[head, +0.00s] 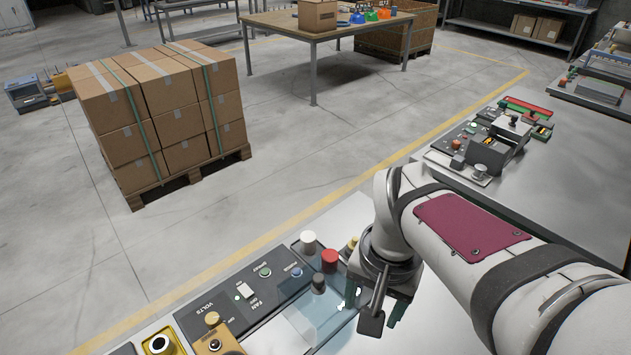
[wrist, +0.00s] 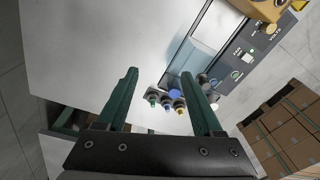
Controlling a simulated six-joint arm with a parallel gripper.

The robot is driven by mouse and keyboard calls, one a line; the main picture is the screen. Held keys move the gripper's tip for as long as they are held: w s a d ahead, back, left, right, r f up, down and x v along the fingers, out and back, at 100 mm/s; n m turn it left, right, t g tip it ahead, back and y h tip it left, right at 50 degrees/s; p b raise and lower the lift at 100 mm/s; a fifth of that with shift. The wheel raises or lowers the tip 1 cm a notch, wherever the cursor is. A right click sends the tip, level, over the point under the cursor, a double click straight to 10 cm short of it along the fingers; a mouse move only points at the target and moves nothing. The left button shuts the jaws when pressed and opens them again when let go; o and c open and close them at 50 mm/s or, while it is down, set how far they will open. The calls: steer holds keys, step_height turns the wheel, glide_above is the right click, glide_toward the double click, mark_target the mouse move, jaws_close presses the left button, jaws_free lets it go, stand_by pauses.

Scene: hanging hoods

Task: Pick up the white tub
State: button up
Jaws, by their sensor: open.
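The white tub (head: 308,240) shows in the head view as a short white cylinder, beside the far edge of the dark control panel. In the head view my gripper (head: 373,302) is to its right and nearer the camera, apart from it. In the wrist view my gripper (wrist: 158,75) has its two green fingers spread wide. Nothing is held between them. Several small coloured pieces show below and between the fingers in the wrist view. I cannot tell there which, if any, is the white tub.
A red-topped cylinder (head: 329,258) and a dark cylinder (head: 318,282) stand close to the white tub. A control panel (head: 264,284) with knobs lies left of my gripper. Stacked cartons (head: 160,110) stand on the floor beyond. Bare bench surface (wrist: 95,50) shows in the wrist view.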

steer(key=w+a+f+n+t+h, duration=0.1)
steer(key=w+a+f, duration=0.15)
steer(key=w, duration=0.55)
steer(key=w+a+f+t, duration=0.1)
steer(key=w+a, duration=0.3)
steer(key=w, duration=0.5)
steer(key=n+t, duration=0.1)
glide_toward(307, 238)
steer(key=x, duration=1.2)
steer(key=shift+f, duration=0.1)
jaws_close()
